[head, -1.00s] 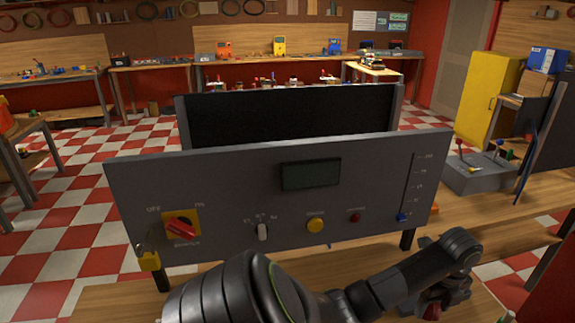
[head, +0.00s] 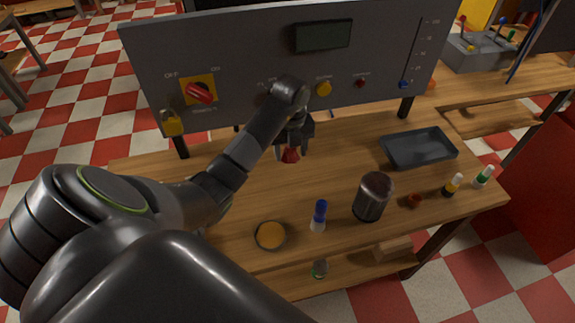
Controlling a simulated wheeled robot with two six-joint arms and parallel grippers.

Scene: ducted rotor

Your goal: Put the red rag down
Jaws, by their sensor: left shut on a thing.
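The red rag (head: 290,155) is a small red bundle in the jaws of my left gripper (head: 291,147). The gripper points down and is shut on the rag, over the back middle of the wooden bench (head: 250,185), in front of the grey panel. I cannot tell whether the rag touches the bench top. Part of the rag is hidden by the fingers. My right gripper is not in view.
The grey control panel (head: 260,60) stands along the back of the bench. A dark tray (head: 418,149) is at the right. The middle is mostly clear.

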